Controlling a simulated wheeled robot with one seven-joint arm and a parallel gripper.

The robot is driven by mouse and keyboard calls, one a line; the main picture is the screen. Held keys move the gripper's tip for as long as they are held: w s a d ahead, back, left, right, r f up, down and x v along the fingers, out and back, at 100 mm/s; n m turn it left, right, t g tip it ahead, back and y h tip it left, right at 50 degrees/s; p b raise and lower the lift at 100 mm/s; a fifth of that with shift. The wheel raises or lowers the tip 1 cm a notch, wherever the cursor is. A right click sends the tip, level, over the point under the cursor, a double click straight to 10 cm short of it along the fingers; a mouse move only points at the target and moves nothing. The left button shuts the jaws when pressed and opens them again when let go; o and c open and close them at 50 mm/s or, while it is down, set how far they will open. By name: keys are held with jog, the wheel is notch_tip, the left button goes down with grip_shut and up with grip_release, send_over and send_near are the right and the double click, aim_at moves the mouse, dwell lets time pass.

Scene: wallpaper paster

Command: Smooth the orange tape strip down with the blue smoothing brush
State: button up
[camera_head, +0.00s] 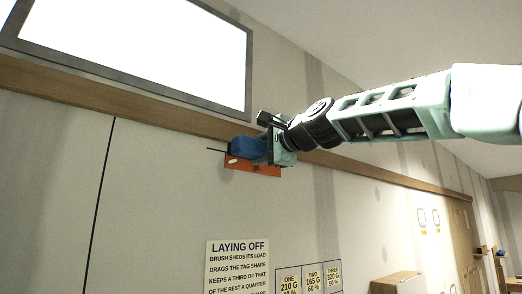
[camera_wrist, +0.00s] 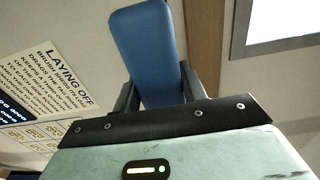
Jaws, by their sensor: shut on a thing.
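The blue smoothing brush (camera_head: 247,147) is held in my gripper (camera_head: 268,147), high on the wall just under the wooden rail. In the wrist view the brush (camera_wrist: 150,55) sticks out between the two dark fingers of my gripper (camera_wrist: 160,92). The orange tape strip (camera_head: 252,168) is on the wall directly below and behind the brush, with its upper part covered by the brush and gripper. A small white spot shows at its left end. I cannot tell whether the brush touches the strip. The strip is not visible in the wrist view.
A wooden rail (camera_head: 165,112) runs along the wall above the strip, under a bright framed panel (camera_head: 140,45). A "LAYING OFF" sign (camera_head: 238,268) and a number chart (camera_head: 309,279) are lower on the wall. A cardboard box (camera_head: 397,284) stands at lower right.

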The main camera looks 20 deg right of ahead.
jog(key=p+x, duration=0.2)
jog(key=x, duration=0.4)
jog(key=shift+w, duration=0.25)
jog(key=shift+x, duration=1.25)
dwell(2.1)
jog(key=shift+s, duration=0.1)
dwell(1.4)
jog(key=shift+s+a, duration=0.15)
jog(key=shift+a, duration=0.4)
jog(key=shift+s+a, duration=0.15)
jog(key=shift+a, duration=0.45)
jog(key=shift+w+d, duration=0.3)
jog(key=shift+d, duration=0.65)
